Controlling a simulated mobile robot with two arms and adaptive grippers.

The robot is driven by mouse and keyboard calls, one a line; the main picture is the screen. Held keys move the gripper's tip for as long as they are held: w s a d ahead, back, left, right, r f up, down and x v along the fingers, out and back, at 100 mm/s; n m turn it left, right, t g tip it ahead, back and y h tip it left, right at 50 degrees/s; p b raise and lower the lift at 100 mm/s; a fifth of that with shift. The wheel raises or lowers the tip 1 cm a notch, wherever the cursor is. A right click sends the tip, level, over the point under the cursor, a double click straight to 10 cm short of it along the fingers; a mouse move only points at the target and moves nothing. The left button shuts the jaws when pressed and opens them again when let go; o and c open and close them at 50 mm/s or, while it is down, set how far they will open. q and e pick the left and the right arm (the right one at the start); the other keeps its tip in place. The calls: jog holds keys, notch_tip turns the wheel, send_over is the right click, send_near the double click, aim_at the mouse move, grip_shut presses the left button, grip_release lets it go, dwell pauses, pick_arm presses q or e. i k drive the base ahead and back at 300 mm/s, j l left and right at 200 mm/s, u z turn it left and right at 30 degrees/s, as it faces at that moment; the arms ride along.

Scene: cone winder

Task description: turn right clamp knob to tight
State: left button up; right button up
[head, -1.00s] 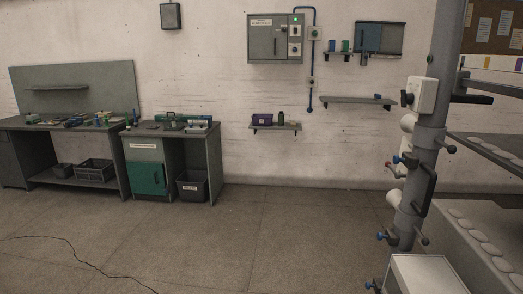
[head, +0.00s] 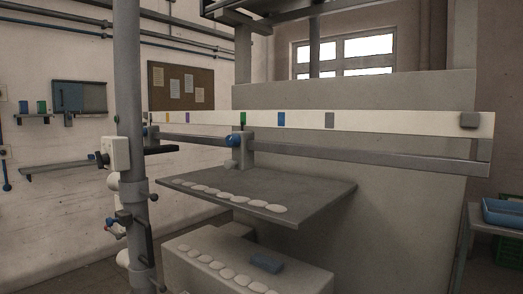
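A grey clamp block (head: 245,152) sits on the long horizontal rail (head: 340,156) of the machine. A round blue knob (head: 233,141) faces out from it, just under the green mark on the white strip (head: 400,122). Another small blue knob (head: 147,131) shows at the rail's left end, beside the grey post, partly hidden. I cannot tell from this distance how tight either knob is. Neither of my grippers is in view.
A grey vertical post (head: 129,60) with a white box, handles and small knobs stands left of the rail. A grey shelf (head: 310,205) with white discs juts out below the clamp, above a pale base (head: 205,262). A blue tray (head: 503,213) stands at far right.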

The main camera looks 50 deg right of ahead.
aim_at(232, 139)
jog(key=z, duration=1.4)
